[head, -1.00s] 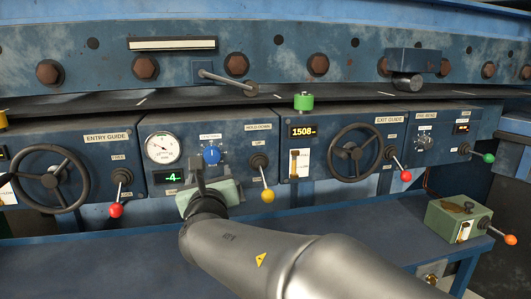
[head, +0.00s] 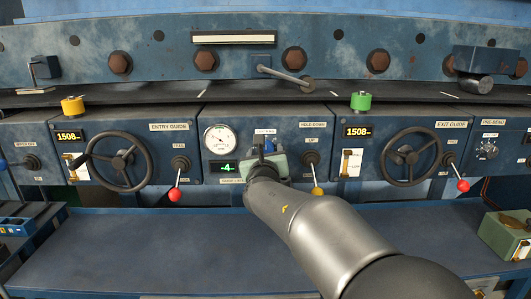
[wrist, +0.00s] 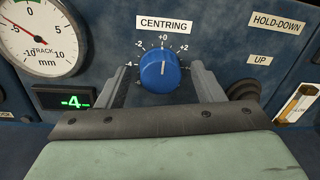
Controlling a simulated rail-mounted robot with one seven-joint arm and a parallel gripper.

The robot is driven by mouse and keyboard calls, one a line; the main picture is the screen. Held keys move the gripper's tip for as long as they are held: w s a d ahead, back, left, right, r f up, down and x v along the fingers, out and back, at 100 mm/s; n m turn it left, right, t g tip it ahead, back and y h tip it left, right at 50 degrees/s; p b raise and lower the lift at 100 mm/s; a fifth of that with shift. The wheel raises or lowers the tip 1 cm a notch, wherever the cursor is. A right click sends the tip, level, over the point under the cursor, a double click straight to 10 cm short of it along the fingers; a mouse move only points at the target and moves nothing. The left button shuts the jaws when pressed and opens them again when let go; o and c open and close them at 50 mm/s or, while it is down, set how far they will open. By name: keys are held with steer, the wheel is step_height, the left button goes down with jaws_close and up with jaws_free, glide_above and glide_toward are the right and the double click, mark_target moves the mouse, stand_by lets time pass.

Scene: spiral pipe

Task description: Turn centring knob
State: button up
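The blue centring knob (wrist: 160,72) is in the middle of the wrist view, under the CENTRING label. Its white mark points up, near +0. My gripper (wrist: 160,88) is open, one finger on each side of the knob, with gaps between fingers and knob. I cannot tell how deep the fingertips reach. In the head view my gripper (head: 262,143) is in front of the knob and hides most or all of it. The green display (wrist: 67,101) at the lower left of the knob reads -4. The round TRACK mm gauge (wrist: 42,38) is above it.
A hold-down lever with a yellow ball (head: 318,191) is just right of my gripper. A red-ball lever (head: 175,194) and a handwheel (head: 121,161) are left. Another handwheel (head: 409,157) is right. The blue shelf (head: 150,250) below is clear on the left.

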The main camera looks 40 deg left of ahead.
steer(key=c, duration=0.8)
steer(key=shift+f+m+b, duration=0.1)
steer(key=shift+m+b, duration=0.2)
steer(key=shift+b, duration=0.15)
steer(key=shift+w+d+m+g+b, duration=0.15)
steer(key=shift+m+g+b, duration=0.2)
steer(key=shift+m+b, duration=3.55)
steer(key=shift+d+m+g+b, duration=0.1)
steer(key=shift+m+g+b, duration=0.25)
steer(key=shift+m+b, duration=3.5)
steer(key=shift+m+p, duration=0.3)
steer(key=shift+m, duration=0.05)
steer(key=o, duration=1)
